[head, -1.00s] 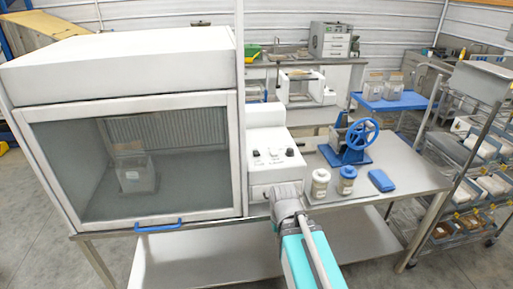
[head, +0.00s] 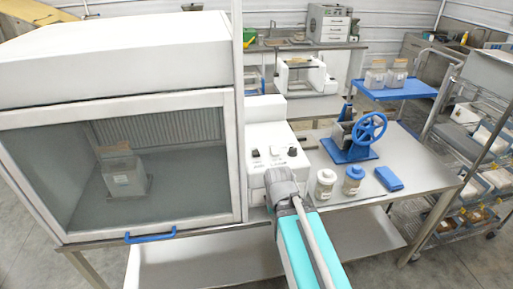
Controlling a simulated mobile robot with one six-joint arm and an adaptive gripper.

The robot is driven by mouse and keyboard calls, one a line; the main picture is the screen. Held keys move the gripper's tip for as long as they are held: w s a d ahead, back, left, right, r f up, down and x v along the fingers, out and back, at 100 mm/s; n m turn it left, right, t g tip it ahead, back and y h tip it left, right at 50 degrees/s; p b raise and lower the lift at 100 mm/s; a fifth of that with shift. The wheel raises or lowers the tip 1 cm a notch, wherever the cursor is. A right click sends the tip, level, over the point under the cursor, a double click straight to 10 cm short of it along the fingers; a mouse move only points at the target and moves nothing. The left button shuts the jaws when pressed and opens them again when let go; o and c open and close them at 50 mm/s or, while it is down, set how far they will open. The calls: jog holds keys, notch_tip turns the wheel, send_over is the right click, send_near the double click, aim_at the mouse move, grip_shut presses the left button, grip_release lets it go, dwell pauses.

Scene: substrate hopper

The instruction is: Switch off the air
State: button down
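A white control box (head: 265,132) stands right of the hood on the steel bench. Its sloped panel carries two small dark switches, a left one (head: 255,153) and a middle one (head: 275,153), and a dark round knob (head: 292,152) at the right. Their labels are too small to read, and I cannot tell their positions. The glass-fronted white hood (head: 120,60) has its sash down, with a blue handle (head: 150,236) at the bottom. My arm's grey joint covers the lower front of the box. My gripper's fingers do not show.
Right of the box are a white-capped jar (head: 325,184), a blue-capped jar (head: 352,181), a blue block (head: 389,178) and a blue hand-wheel device (head: 362,135). A box-like container (head: 125,178) stands inside the hood. A wire rack (head: 480,150) stands at the right.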

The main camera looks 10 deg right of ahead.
dwell(0.3)
jog(key=w+r+t+p, duration=0.2)
jog(key=w+r+p, duration=0.7)
jog(key=w, duration=0.4)
jog(key=w+a+r+t+p, duration=0.1)
jog(key=w+r+t+p, duration=0.1)
jog(key=w+r+p, duration=0.8)
jog(key=w+r, duration=0.1)
jog(key=w, duration=0.2)
jog(key=shift+w+a+r+t, duration=0.15)
jog(key=shift+a+r+t, duration=0.1)
jog(key=shift+r+t, duration=0.1)
jog(key=shift+f, duration=0.15)
jog(key=b, duration=1)
send_over(254, 154)
jog(key=f, duration=0.6)
jog(key=w+f, duration=0.1)
jog(key=f, duration=0.2)
jog(key=shift+d+f, duration=0.15)
jog(key=shift+d, duration=0.05)
jog(key=shift+s+f+b, duration=0.45)
jog(key=shift+f+b, duration=0.25)
jog(key=shift+f, duration=0.15)
jog(key=shift+s+f+b, duration=0.4)
jog(key=shift+f+b, duration=0.3)
jog(key=shift+f, duration=0.15)
jog(key=shift+a, duration=0.1)
